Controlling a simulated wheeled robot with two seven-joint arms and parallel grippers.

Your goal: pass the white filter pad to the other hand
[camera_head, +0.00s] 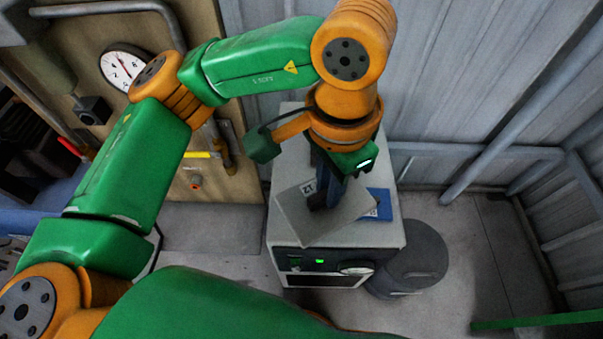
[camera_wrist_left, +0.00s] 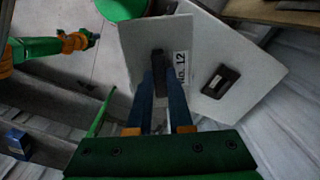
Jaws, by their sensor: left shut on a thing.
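The white filter pad (camera_head: 325,215) is a flat pale square with a printed label, tilted over the top of a light cabinet in the head view. My left gripper (camera_head: 326,190) points down and is shut on the pad. In the left wrist view the blue fingers of my left gripper (camera_wrist_left: 161,85) close together on the pad (camera_wrist_left: 140,45), whose label reads "No. 12". My right arm shows small and dim at the left of that view; its gripper end (camera_wrist_left: 92,40) is too small to read.
The light cabinet (camera_head: 330,262) with a green display stands below the pad. A blue item (camera_head: 380,204) is on its top. A dark round bin (camera_head: 420,255) stands to its right. A green bar (camera_head: 540,320) is at the lower right. The floor at right is clear.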

